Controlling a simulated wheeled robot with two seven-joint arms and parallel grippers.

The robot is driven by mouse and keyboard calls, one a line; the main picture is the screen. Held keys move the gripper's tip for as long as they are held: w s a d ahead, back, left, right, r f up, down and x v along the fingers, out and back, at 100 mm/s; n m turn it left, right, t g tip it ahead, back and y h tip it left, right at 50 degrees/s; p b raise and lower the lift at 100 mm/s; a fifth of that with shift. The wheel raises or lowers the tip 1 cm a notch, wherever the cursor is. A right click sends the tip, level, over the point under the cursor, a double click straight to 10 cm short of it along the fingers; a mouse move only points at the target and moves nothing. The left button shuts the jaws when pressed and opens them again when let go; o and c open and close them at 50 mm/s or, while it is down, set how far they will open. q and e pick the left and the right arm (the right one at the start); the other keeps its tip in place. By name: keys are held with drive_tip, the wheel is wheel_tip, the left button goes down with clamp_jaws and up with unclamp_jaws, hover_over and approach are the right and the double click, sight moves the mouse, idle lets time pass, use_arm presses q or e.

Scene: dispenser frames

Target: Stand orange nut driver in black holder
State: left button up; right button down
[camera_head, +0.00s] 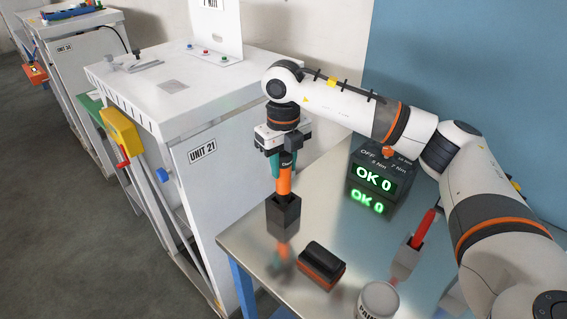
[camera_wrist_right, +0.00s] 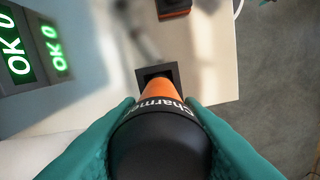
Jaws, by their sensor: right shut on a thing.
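The orange nut driver (camera_head: 285,181) is upright in the head view, with its black top between the green fingers of my right gripper (camera_head: 286,160). The black holder (camera_head: 283,212) is a square block near the table's left edge, and the driver's lower end is at its opening. In the right wrist view the right gripper (camera_wrist_right: 160,135) is shut on the driver's black cap, and the orange body (camera_wrist_right: 158,89) runs down to the dark square holder (camera_wrist_right: 170,72). How deep the tip sits is hidden. My left gripper is not in view.
A display box (camera_head: 376,176) reading OK 0 stands at the back of the metal table (camera_head: 330,222). An orange and black block (camera_head: 321,265), a red-handled tool in a grey holder (camera_head: 406,256) and a paint can (camera_head: 378,301) stand nearer. White cabinet UNIT 21 (camera_head: 215,185) is on the left.

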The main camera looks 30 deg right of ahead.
drive_tip(key=shift+f, duration=0.35)
drive_tip(key=shift+f, duration=0.2)
drive_tip(key=c, duration=1)
unclamp_jaws()
